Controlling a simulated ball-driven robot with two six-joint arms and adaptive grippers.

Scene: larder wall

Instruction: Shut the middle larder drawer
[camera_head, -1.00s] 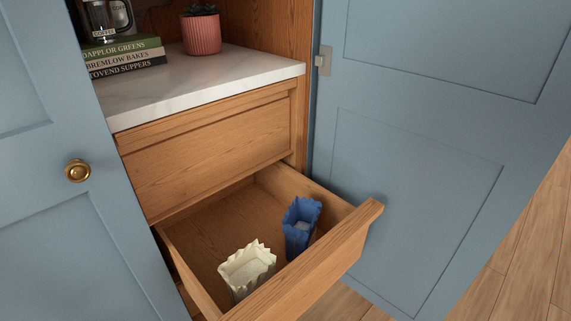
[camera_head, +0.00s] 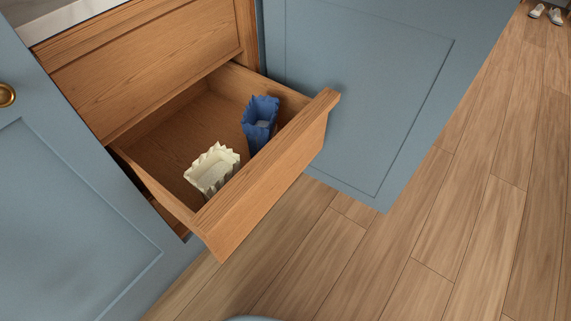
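The middle larder drawer (camera_head: 268,178) is pulled well out, its wooden front angled toward the lower right. Inside it stand a blue open bag (camera_head: 259,122) and a cream open bag (camera_head: 212,170), both close to the front panel. A shut wooden drawer (camera_head: 150,65) sits directly above. Neither of my grippers shows in the head view.
A blue larder door (camera_head: 365,90) stands open on the right, and another blue door (camera_head: 65,220) with a brass knob (camera_head: 6,95) is on the left. The plank floor (camera_head: 400,250) before the drawer is clear. White shoes (camera_head: 546,13) lie far off at the top right.

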